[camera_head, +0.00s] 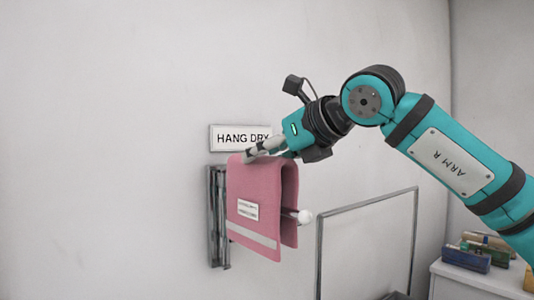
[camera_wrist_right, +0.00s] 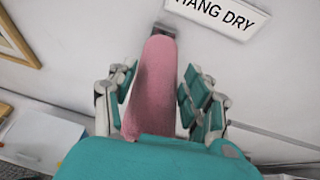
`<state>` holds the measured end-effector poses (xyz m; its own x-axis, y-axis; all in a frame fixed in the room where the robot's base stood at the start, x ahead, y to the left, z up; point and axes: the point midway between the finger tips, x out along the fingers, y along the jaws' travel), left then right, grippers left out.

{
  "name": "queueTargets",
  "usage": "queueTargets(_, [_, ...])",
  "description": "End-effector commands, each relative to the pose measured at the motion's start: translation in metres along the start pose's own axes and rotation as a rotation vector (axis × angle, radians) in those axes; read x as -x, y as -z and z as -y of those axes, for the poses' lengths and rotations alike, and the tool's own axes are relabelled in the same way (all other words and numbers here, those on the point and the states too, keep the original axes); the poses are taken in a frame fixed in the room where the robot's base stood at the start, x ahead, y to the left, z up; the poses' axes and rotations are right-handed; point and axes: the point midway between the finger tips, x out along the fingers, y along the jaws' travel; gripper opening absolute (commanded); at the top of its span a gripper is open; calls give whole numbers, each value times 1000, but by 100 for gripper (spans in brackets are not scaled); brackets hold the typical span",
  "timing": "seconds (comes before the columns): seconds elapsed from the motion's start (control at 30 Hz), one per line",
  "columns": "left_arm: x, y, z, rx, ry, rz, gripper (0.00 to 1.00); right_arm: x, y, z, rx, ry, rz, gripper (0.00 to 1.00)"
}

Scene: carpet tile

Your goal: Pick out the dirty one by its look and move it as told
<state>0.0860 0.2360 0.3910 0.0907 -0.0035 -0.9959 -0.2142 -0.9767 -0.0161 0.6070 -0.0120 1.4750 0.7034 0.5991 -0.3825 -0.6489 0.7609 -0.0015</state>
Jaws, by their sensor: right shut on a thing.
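A pink cloth (camera_head: 262,195) with a pale stripe and a small printed label hangs folded over a rod with a round white end knob (camera_head: 304,217) on the wall. My right gripper (camera_head: 250,157) is at the cloth's top fold and shut on it. In the right wrist view the pink cloth (camera_wrist_right: 155,85) runs between the fingers of my right gripper (camera_wrist_right: 157,92). A sign reading HANG DRY (camera_head: 240,138) is on the wall just above; it also shows in the right wrist view (camera_wrist_right: 222,15). My left gripper is out of view.
A dark wall bracket (camera_head: 217,215) stands behind the cloth. A thin grey frame (camera_head: 365,204) is to its right. A white cabinet (camera_head: 470,283) at the lower right carries several boxes (camera_head: 466,257). The wall to the left is bare.

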Motion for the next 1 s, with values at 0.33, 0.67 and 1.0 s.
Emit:
queueTargets(0.33, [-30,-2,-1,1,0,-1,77,-12,30,0,0,-1,1,0])
queueTargets(0.67, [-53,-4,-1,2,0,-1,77,-22,52,0,0,-1,1,0])
queueTargets(1.0, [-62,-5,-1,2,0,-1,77,-25,61,0,0,0,2,0])
